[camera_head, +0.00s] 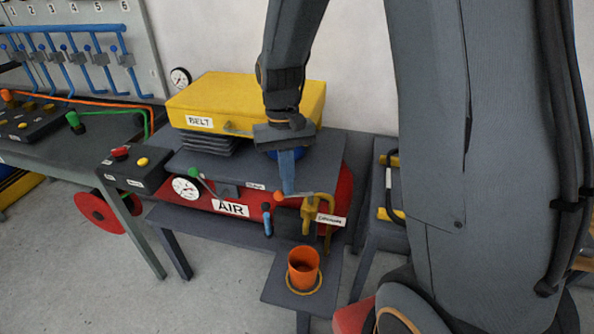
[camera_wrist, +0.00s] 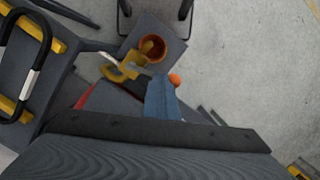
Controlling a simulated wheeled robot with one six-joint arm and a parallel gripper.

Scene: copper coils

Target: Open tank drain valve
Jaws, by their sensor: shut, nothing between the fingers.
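The red tank labelled AIR (camera_head: 190,205) lies under a dark bench top. At its right end is a yellow drain valve (camera_head: 318,214) with a thin lever ending in an orange knob (camera_head: 278,196). The label beside the valve is hard to read. My gripper (camera_head: 289,190) is shut and empty, its blue fingers pointing down at the lever. In the wrist view the fingers (camera_wrist: 160,86) hide the lever between the yellow valve (camera_wrist: 122,70) and the orange knob (camera_wrist: 174,79). I cannot tell whether they touch it.
An orange cup (camera_head: 303,266) stands on a small dark stand below the valve. A blue-handled lever (camera_head: 267,220) and a gauge (camera_head: 186,189) are left of the valve. A yellow BELT box (camera_head: 215,100) sits above the tank. A dark frame with a handle (camera_head: 390,190) stands at right.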

